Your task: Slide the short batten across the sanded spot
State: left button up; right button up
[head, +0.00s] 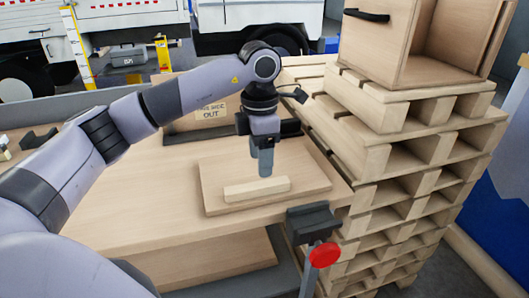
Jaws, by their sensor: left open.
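The short batten (250,190) is a pale wooden strip lying on a square wooden board (216,205) on the workbench. My left gripper (265,172) points straight down just above and behind the batten, near its right half. It is open, though its fingers overlap in this view and their gap does not show. I cannot tell whether the fingertips touch the batten. I cannot make out the sanded spot on the board. My right gripper is not in view.
A clamp with a red knob (325,255) sits at the bench's front right corner. Stacked pallets (400,190) with an open wooden box (420,73) stand close on the right. A lettered panel (212,112) stands behind the board. The bench's left part (125,205) is clear.

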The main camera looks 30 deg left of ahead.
aim_at(260, 184)
pick_arm(q)
jog(key=shift+f, duration=3.5)
grip_shut()
jog(key=shift+w+a+b, duration=0.15)
jog(key=shift+w+a, duration=0.8)
jog(key=shift+a, duration=0.2)
jog(key=shift+w+a+b, duration=0.15)
jog(key=shift+w+a, duration=0.8)
jog(key=shift+a, duration=0.2)
jog(key=shift+w+a, duration=2)
jog(key=shift+a, duration=0.3)
grip_release()
jog(key=shift+r, duration=0.1)
